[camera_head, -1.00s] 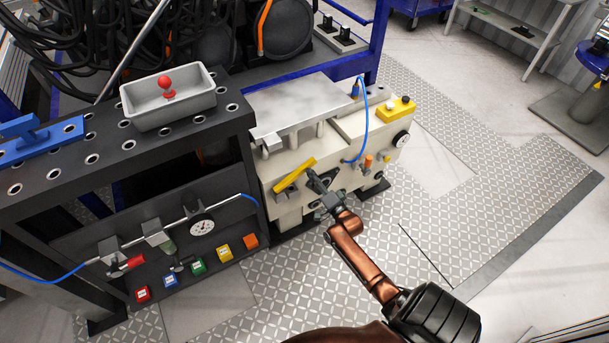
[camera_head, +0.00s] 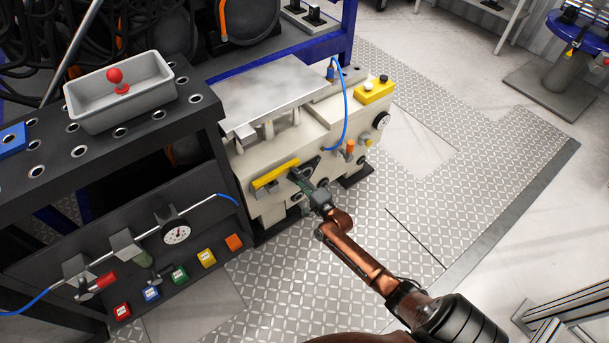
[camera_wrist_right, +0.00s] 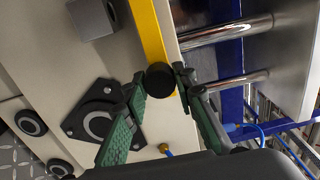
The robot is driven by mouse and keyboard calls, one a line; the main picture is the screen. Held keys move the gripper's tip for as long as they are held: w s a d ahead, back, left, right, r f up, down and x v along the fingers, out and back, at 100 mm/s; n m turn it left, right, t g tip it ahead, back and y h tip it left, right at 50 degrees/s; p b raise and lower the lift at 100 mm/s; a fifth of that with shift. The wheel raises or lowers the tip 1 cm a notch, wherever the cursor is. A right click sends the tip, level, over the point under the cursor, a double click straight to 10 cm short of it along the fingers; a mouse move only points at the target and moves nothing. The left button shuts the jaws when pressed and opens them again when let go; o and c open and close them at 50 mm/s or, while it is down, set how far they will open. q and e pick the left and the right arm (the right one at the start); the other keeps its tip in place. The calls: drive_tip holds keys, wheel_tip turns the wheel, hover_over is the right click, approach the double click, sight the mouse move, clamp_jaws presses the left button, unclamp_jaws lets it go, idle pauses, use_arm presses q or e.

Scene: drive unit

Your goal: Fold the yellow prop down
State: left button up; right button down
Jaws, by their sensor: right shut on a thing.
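The yellow prop (camera_head: 276,174) is a flat bar on the front of the cream machine, slanting up to the right in the head view. In the right wrist view the yellow prop (camera_wrist_right: 150,35) runs down from the top to a round black knob (camera_wrist_right: 160,79) at its end. My right gripper (camera_head: 294,174) reaches the right end of the prop. In the wrist view my right gripper (camera_wrist_right: 160,78) has its two green fingers on either side of the knob, shut on it. My left gripper is not in view.
The cream machine (camera_head: 300,135) carries a grey metal plate (camera_head: 275,95) above the prop. A blue hose (camera_head: 345,105) loops down its right side. A black bench (camera_head: 125,160) with a grey tray (camera_head: 118,92) stands to the left. The patterned floor (camera_head: 440,190) at right is clear.

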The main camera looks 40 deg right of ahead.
drive_tip(key=shift+d+f, duration=0.1)
drive_tip(key=shift+f, duration=0.05)
drive_tip(key=c, duration=1.8)
unclamp_jaws()
drive_tip(key=shift+f, duration=0.1)
drive_tip(key=shift+o, duration=1.1)
drive_tip(key=shift+s, duration=0.1)
drive_tip(key=s, duration=1.1)
drive_tip(key=shift+s+a, duration=0.35)
drive_tip(key=shift+s, duration=0.05)
